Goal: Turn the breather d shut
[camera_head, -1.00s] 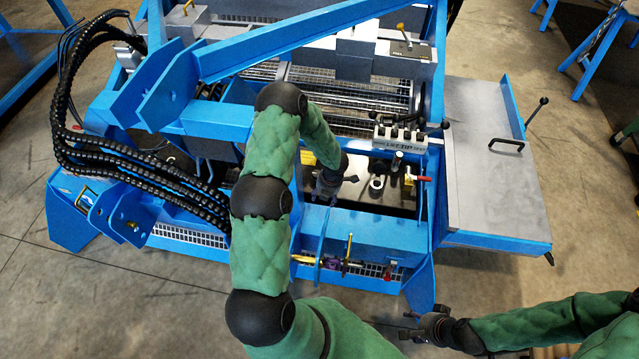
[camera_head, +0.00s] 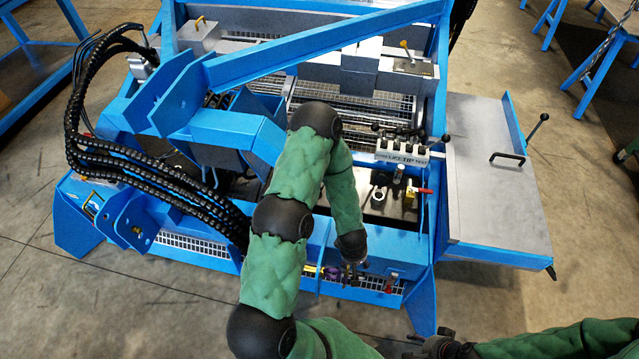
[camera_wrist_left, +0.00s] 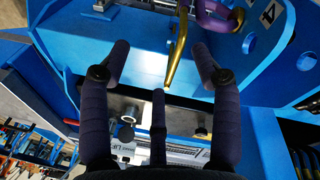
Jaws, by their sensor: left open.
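No part marked as breather d can be read in these views. In the head view a yellow part (camera_head: 311,269), a purple part (camera_head: 332,273) and a red part (camera_head: 390,284) sit low on the machine's front. The left wrist view shows a gold lever (camera_wrist_left: 178,52) and a purple ring-shaped part (camera_wrist_left: 217,18) beside it. My left gripper (camera_head: 353,274) is at this front edge, right of the purple part. Its fingers are spread and empty in the left wrist view (camera_wrist_left: 161,72), with the lever just beyond them; no contact is visible. My right gripper (camera_head: 440,344) is at the bottom edge, its fingers unclear.
A blue plate (camera_wrist_left: 262,60) with holes and a "4" label stands right of the lever in the wrist view. A grey side table (camera_head: 495,195) is at the machine's right. Black hoses (camera_head: 130,175) hang at its left. Floor in front is clear.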

